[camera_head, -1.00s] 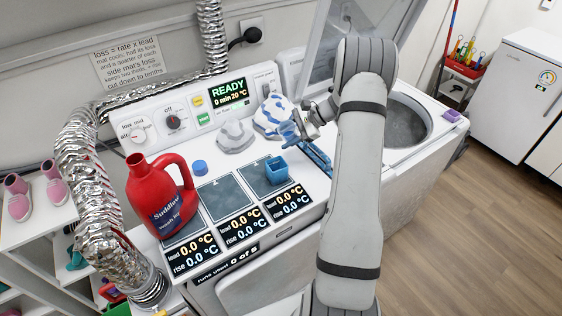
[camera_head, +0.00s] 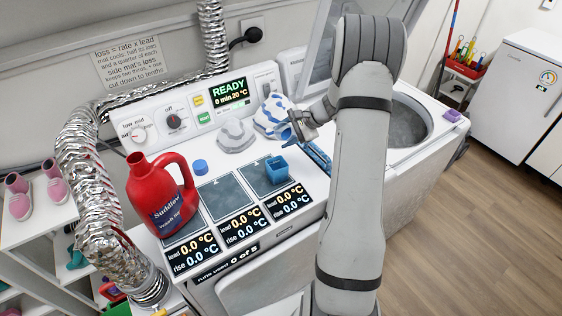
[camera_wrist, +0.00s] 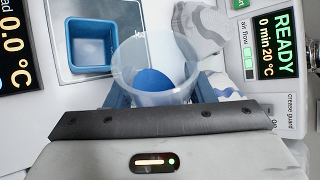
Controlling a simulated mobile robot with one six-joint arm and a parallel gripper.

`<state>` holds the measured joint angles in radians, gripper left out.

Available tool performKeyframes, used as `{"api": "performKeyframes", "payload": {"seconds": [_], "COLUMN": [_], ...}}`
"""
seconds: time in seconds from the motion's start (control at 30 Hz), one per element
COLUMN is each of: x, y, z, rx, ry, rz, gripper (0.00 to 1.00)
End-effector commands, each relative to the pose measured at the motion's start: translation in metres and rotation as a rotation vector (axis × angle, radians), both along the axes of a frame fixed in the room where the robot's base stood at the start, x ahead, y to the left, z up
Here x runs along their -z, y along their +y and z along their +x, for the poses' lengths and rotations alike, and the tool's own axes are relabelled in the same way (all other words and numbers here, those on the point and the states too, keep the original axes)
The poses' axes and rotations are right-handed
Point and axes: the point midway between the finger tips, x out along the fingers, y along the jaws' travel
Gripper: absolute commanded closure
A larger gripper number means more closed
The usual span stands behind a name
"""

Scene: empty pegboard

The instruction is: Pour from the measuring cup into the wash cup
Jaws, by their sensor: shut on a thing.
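The measuring cup is a clear tapered cup (camera_wrist: 155,58) with blue liquid (camera_wrist: 155,80) low inside it. My gripper (camera_wrist: 162,92) is shut on it, with a finger on each side. In the head view my gripper (camera_head: 300,127) holds it above the right part of the machine top; the arm partly hides this area. The wash cup, a small square blue cup (camera_head: 276,170), stands upright on a grey mat. In the wrist view the wash cup (camera_wrist: 90,42) lies left of the measuring cup, apart from it, and looks empty.
A large red detergent jug (camera_head: 160,198) stands at left, with a blue cap (camera_head: 200,167) beside it. Folded grey cloth (camera_head: 236,135) and blue-white cloth (camera_head: 272,115) lie behind. An open washer drum (camera_head: 405,122) is at right. The control panel (camera_head: 228,93) reads READY.

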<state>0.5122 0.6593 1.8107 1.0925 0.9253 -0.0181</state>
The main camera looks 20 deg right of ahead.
Motion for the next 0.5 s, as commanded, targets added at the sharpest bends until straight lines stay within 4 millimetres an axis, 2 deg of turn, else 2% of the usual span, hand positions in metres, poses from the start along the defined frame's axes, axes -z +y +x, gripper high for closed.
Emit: {"api": "performKeyframes", "payload": {"seconds": [0.5], "x": [0.0035], "y": [-0.0007], "z": [0.0006], "rx": [0.001], "ry": [-0.045], "rz": [-0.053], "gripper": [0.74]}}
